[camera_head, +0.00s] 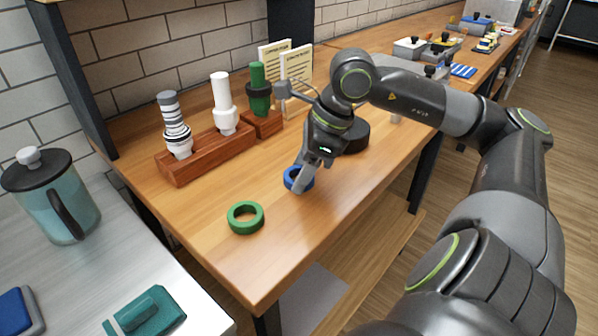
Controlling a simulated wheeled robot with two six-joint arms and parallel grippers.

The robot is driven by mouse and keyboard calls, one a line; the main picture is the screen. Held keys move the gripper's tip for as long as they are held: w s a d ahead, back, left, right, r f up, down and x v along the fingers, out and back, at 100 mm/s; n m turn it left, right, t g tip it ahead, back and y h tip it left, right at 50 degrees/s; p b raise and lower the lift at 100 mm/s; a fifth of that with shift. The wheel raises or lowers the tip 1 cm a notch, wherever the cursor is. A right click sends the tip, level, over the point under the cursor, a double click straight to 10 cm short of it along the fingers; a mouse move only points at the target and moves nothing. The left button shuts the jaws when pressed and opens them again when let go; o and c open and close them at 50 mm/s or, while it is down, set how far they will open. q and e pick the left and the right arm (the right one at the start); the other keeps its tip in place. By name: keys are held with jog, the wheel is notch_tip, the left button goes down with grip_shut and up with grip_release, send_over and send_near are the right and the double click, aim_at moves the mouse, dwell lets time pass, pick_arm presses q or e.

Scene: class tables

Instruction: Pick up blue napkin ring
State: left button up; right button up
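The blue napkin ring (289,179) lies on the wooden table (215,267), right of and behind the green ring. My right gripper (301,183) reaches down onto it from above. A grey finger crosses the ring and hides part of it. The finger seems to touch the ring or pass in front of it; I cannot tell which. I cannot see whether the fingers are open or shut, or whether they hold the ring. My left gripper is not in view.
A green ring (245,218) lies near the front. A wooden stand (205,155) with striped and white posts, a green post (258,88) on its own block and two cards (297,65) stand behind. A dark round object (356,136) sits beside my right gripper. The table's front corner is clear.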

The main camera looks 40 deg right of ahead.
jog(key=c, duration=0.4)
jog(key=shift+r, duration=0.15)
